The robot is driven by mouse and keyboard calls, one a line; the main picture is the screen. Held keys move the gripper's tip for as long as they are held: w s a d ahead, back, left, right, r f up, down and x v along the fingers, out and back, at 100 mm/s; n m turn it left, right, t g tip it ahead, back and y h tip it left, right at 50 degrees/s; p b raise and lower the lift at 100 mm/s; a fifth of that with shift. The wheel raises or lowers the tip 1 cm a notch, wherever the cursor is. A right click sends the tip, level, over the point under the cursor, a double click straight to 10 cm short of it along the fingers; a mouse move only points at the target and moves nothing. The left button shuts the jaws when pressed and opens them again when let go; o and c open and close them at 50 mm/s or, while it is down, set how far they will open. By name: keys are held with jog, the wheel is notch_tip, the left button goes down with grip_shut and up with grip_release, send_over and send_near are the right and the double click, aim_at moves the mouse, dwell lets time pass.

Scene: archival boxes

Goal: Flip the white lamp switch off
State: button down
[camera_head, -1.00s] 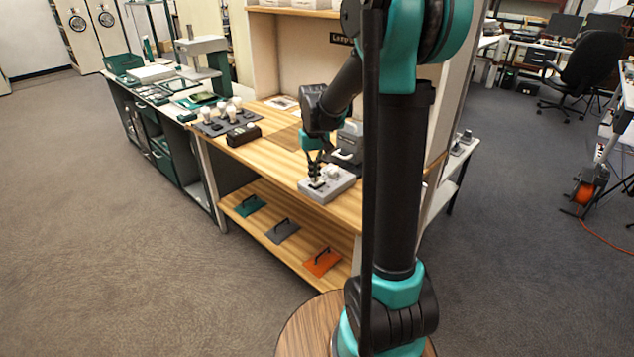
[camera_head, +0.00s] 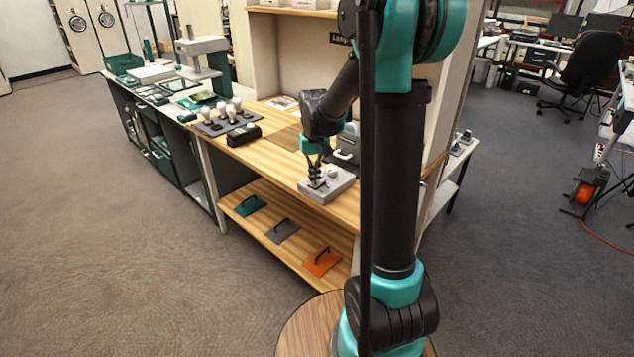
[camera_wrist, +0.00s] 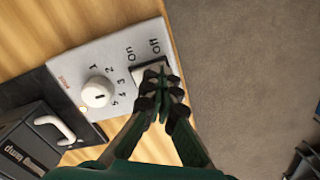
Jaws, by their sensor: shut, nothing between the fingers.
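The lamp switch box, a pale grey panel (camera_wrist: 118,58), lies on the wooden bench top; it also shows in the head view (camera_head: 338,188). It has a white round knob (camera_wrist: 98,92) with numbers around it, and a white rocker switch (camera_wrist: 150,68) beside the printed words On and Off. My gripper (camera_wrist: 163,92) is shut and empty, its fingertips at the switch and hiding part of it. In the head view my gripper (camera_head: 315,182) points down at the box's near left part. Whether the fingertips touch the switch, and which way it is set, I cannot tell.
A dark grey case with a pale handle (camera_wrist: 55,128) stands beside the box. A black device (camera_head: 243,135) and several white-topped items (camera_head: 232,108) stand farther left on the bench. Teal, grey and orange plates (camera_head: 322,262) lie on the lower shelf. Open floor lies left.

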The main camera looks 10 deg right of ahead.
jog(key=shift+r, duration=3.5)
jog(key=s+d+f+t, duration=0.1)
jog(key=s+f, duration=0.2)
jog(key=s, duration=0.4)
jog(key=s+d+f+t, duration=0.1)
jog(key=s+f, duration=0.3)
jog(key=s, duration=0.3)
jog(key=s+d+f+m+t, duration=0.1)
jog(key=s+f, duration=0.3)
jog(key=s, duration=0.4)
jog(key=shift+d+f+t, duration=0.25)
jog(key=shift+d+t, duration=0.3)
jog(key=shift+t, duration=0.05)
